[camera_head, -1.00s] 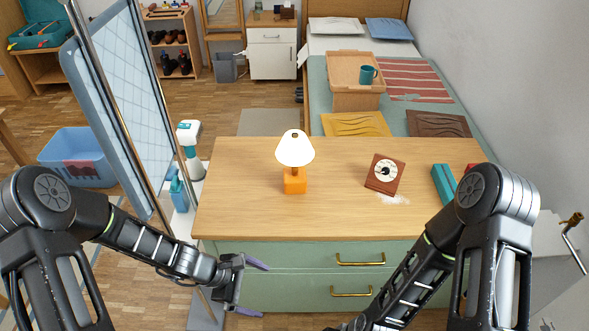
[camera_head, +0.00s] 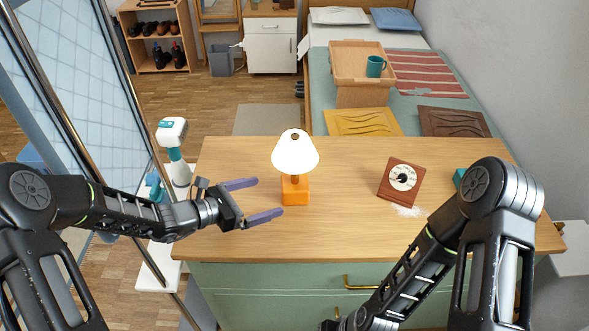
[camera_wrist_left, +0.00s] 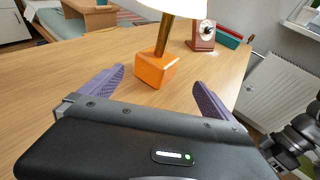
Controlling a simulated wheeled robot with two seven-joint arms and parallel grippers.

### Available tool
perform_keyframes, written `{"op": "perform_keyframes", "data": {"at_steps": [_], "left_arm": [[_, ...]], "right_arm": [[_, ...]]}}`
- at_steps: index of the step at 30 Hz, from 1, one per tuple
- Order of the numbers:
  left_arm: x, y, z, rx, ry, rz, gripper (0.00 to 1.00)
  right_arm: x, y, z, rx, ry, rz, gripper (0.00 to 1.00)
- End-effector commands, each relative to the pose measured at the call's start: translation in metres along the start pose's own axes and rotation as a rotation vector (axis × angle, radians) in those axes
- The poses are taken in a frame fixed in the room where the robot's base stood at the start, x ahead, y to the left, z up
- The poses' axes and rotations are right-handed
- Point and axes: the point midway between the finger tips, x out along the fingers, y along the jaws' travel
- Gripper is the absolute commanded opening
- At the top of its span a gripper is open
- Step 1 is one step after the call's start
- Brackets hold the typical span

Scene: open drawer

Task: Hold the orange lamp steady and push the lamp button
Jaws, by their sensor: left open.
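The orange lamp (camera_head: 295,191) stands upright on the wooden top of the green dresser (camera_head: 330,232), with a white shade (camera_head: 295,153). In the left wrist view its orange base (camera_wrist_left: 155,69) is ahead, between the fingertips, with the shade cut off at the top. My left gripper (camera_head: 262,200) is open and empty, just left of the lamp, its two purple fingers pointing at the base without visibly touching it. No lamp button can be made out. My right arm comes in at the lower right; its gripper fingers are not visible.
A teal object (camera_head: 459,177) is partly hidden by my right arm. The dresser top around the lamp is clear.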

Motion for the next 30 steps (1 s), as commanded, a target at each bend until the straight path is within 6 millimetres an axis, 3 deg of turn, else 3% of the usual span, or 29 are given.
{"op": "perform_keyframes", "data": {"at_steps": [3,19,30], "left_arm": [[0.003,0.000,-0.010,0.001,0.001,-0.001,1.00],[0.007,0.000,-0.010,0.001,0.002,-0.001,1.00],[0.047,-0.001,-0.012,0.003,0.001,-0.004,1.00]], "right_arm": [[0.009,0.003,-0.001,-0.001,0.002,-0.001,0.61],[0.010,0.004,-0.001,-0.001,0.003,-0.001,0.61],[0.028,0.011,-0.001,-0.002,0.004,-0.001,0.61]]}}
